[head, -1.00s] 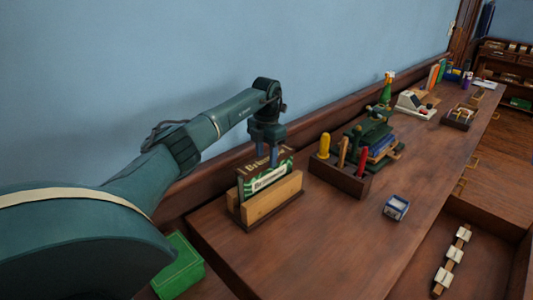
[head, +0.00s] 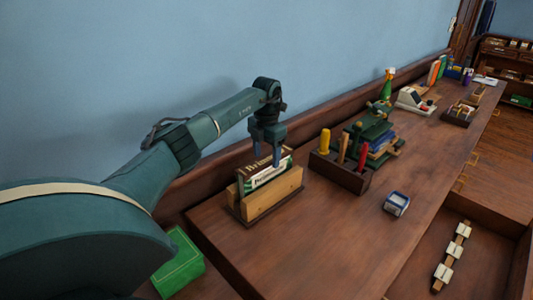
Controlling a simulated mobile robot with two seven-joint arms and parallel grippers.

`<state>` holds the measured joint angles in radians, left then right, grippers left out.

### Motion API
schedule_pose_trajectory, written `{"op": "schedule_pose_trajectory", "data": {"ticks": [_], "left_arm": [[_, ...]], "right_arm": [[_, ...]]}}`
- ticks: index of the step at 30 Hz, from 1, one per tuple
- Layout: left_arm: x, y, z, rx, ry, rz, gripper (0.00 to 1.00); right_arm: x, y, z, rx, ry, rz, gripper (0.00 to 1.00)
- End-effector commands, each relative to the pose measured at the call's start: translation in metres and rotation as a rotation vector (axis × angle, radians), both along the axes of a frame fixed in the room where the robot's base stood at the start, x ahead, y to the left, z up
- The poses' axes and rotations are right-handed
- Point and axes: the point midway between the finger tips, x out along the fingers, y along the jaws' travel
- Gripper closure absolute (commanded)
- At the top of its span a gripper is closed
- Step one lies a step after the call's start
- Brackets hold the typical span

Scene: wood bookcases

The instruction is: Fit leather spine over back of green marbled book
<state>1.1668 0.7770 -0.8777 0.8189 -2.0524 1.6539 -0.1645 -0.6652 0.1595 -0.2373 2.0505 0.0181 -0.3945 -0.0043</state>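The green marbled book (head: 283,172) stands upright between the two wooden boards of a holder (head: 272,195) on the bench. Its white label with dark lettering shows, with a little green around it. The brown leather spine (head: 257,165), with pale lettering, is at the top of the book, low against it. Whether it is fully seated cannot be told. My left gripper (head: 268,157) points straight down from above. Its fingers are at the leather spine and look shut on it, one finger covering part of the lettering. My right gripper is not in view.
Right of the holder stands a wooden tool rack (head: 341,175) with coloured handles, by a dark green press (head: 373,132). A small blue and white tin (head: 397,203) sits on the bench. A green box (head: 178,265) is below, left.

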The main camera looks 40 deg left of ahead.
Motion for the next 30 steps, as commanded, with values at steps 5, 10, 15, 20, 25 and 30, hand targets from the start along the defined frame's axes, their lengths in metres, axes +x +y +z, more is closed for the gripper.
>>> {"op": "schedule_pose_trajectory", "data": {"ticks": [5, 10, 15, 20, 25, 30], "left_arm": [[0.000, 0.000, 0.000, 0.000, 0.000, 0.000, 0.39], [0.001, 0.000, 0.009, 0.000, -0.002, 0.000, 0.39], [0.001, 0.001, 0.037, 0.001, -0.006, 0.000, 0.39], [0.001, 0.000, 0.075, 0.001, -0.006, 0.001, 0.39], [0.001, 0.000, 0.109, 0.001, -0.005, 0.001, 0.39], [0.001, 0.000, 0.128, 0.000, -0.002, -0.001, 0.39]], "right_arm": [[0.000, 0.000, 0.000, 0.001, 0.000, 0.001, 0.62], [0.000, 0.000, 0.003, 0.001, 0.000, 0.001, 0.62], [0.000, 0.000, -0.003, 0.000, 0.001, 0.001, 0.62], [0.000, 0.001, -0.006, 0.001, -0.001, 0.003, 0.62], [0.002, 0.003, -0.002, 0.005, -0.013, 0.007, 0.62], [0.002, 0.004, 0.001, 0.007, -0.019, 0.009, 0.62]]}}
